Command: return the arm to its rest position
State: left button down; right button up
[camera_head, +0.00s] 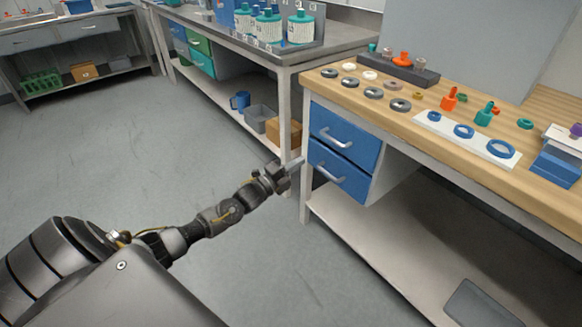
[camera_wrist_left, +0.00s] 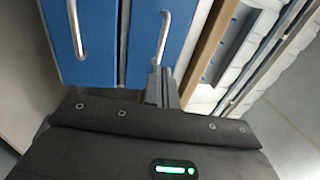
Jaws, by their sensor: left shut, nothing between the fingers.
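My left arm comes in from the lower left in the head view and reaches toward the wooden-topped workbench (camera_head: 480,135). My left gripper (camera_head: 297,162) is shut and empty, below bench-top height, near the front left leg of that bench and its blue drawers (camera_head: 343,125). In the left wrist view the shut fingers (camera_wrist_left: 161,87) show in front of the blue drawer fronts (camera_wrist_left: 84,40) with their metal handles. I cannot tell whether the fingers touch anything. My right gripper is not in view.
The wooden bench holds rings, an orange fitting (camera_head: 449,99), a green fitting (camera_head: 484,114) and a white strip with blue rings (camera_head: 468,140). A grey-topped bench (camera_head: 260,45) with teal-labelled bottles (camera_head: 301,27) stands behind. Open grey floor (camera_head: 110,140) lies to the left.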

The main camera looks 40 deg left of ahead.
pick_arm(q)
jog(key=v, duration=0.2)
jog(key=shift+s+a, duration=0.1)
jog(key=shift+s, duration=0.15)
